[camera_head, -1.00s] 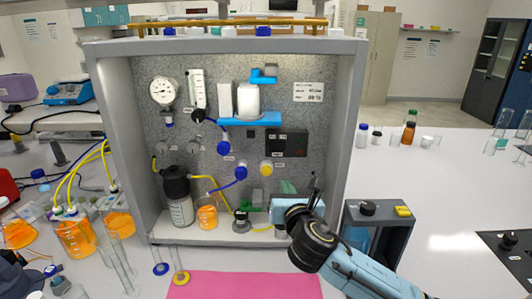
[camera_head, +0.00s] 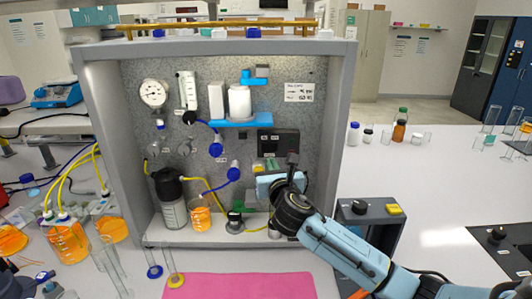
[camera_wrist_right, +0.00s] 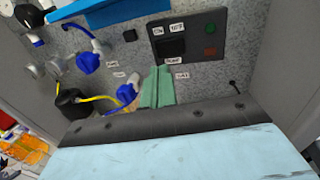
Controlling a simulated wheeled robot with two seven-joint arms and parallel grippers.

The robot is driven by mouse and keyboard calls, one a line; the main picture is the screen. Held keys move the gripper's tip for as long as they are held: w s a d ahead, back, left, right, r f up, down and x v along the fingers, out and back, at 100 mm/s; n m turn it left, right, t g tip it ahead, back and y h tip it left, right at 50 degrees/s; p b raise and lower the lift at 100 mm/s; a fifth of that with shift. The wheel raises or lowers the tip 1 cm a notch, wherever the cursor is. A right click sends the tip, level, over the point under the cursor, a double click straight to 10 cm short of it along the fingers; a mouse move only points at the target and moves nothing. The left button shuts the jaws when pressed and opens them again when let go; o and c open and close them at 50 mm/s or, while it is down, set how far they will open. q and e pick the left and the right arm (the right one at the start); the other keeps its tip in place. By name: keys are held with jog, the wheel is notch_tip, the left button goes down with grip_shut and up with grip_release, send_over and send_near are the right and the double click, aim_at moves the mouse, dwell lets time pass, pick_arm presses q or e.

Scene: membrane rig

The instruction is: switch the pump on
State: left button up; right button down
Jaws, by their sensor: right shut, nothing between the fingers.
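The dark pump panel (camera_head: 281,141) is on the speckled back wall of the grey rig, right of centre. In the right wrist view the panel (camera_wrist_right: 212,48) carries a black switch (camera_wrist_right: 170,47), a green and a red round element and small white labels, one reading like PUMP. I cannot tell the switch position. My right gripper (camera_head: 268,165) is just below the panel in the head view. In the right wrist view its green fingers (camera_wrist_right: 156,82) are together and empty, their tips below the switch, apart from it in the picture. My left gripper is not in view.
Blue-handled valves (camera_head: 234,171) and a blue shelf with a white canister (camera_head: 240,102) are left of the panel. A dark-capped bottle (camera_head: 173,205) and an orange-filled beaker (camera_head: 200,217) stand on the rig floor. A grey stand (camera_head: 376,211) is to the right; a pink mat (camera_head: 240,286) lies in front.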

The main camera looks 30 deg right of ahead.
aim_at(264, 148)
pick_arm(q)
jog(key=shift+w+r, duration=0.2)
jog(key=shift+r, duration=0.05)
pick_arm(e)
jog(key=shift+x, duration=3.6)
jog(key=shift+a, duration=0.1)
